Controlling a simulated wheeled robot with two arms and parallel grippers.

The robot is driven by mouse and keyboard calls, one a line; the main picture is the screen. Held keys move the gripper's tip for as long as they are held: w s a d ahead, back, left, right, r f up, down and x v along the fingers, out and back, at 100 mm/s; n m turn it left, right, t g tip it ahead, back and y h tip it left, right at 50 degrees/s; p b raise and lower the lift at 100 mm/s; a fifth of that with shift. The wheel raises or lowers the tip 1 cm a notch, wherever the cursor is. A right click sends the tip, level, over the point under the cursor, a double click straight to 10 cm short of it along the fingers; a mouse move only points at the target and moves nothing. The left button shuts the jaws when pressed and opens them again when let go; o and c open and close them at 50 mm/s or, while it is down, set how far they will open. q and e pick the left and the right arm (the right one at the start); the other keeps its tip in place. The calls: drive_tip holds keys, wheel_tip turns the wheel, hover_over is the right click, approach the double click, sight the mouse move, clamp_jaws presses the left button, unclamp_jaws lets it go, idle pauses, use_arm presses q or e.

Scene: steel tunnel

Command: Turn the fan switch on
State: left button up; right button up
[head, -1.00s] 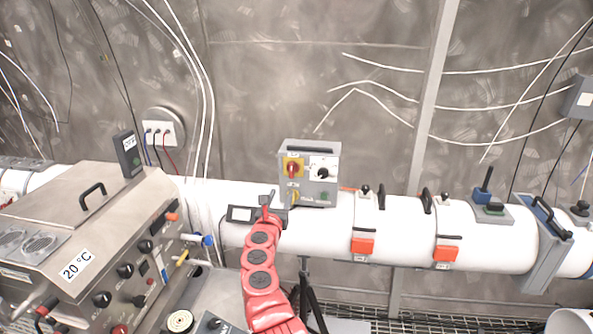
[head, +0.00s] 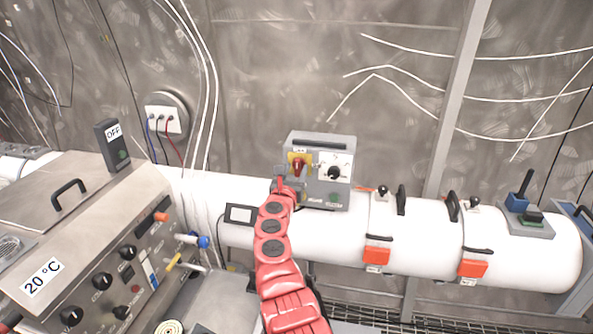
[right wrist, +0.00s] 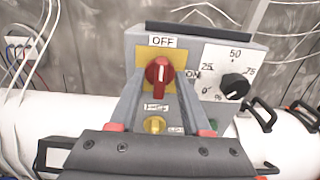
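A grey control box (head: 325,200) sits on top of the white pipe. Its red rotary switch (head: 298,167) is on a yellow plate marked OFF above and ON at the right. In the right wrist view the red switch (right wrist: 158,76) stands upright, its white line pointing towards OFF. My right gripper (head: 285,184) is at the box front, just below the switch in the head view. In the right wrist view its two fingers (right wrist: 158,90) are apart, one on each side of the red switch; contact cannot be told. My left gripper is not in view.
Beside the switch is a black dial (right wrist: 234,87) on a white scale; a small yellow knob (right wrist: 154,124) is below it. A steel machine (head: 90,240) with a dark OFF box (head: 113,146) stands at left.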

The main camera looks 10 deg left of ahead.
drive_tip(key=shift+c, duration=1.2)
drive_tip(key=shift+w+f, duration=0.1)
clamp_jaws()
drive_tip(key=m+b, duration=0.1)
drive_tip(key=m, duration=0.2)
drive_tip(key=shift+d, duration=0.15)
drive_tip(key=m+b, duration=0.2)
drive_tip(key=shift+f+m, duration=0.2)
drive_tip(key=shift+m, duration=0.2)
drive_tip(key=m+b, duration=0.3)
drive_tip(key=b, duration=0.2)
drive_tip(key=m+b, duration=0.3)
drive_tip(key=b, duration=0.2)
drive_tip(key=m+b, duration=0.4)
drive_tip(key=b, duration=0.1)
drive_tip(key=shift+d+f+b, duration=0.15)
drive_tip(key=shift+f+b, duration=0.2)
drive_tip(key=shift+r+m+b, duration=0.25)
drive_tip(key=shift+m+b, duration=0.85)
drive_tip(key=shift+b, duration=0.1)
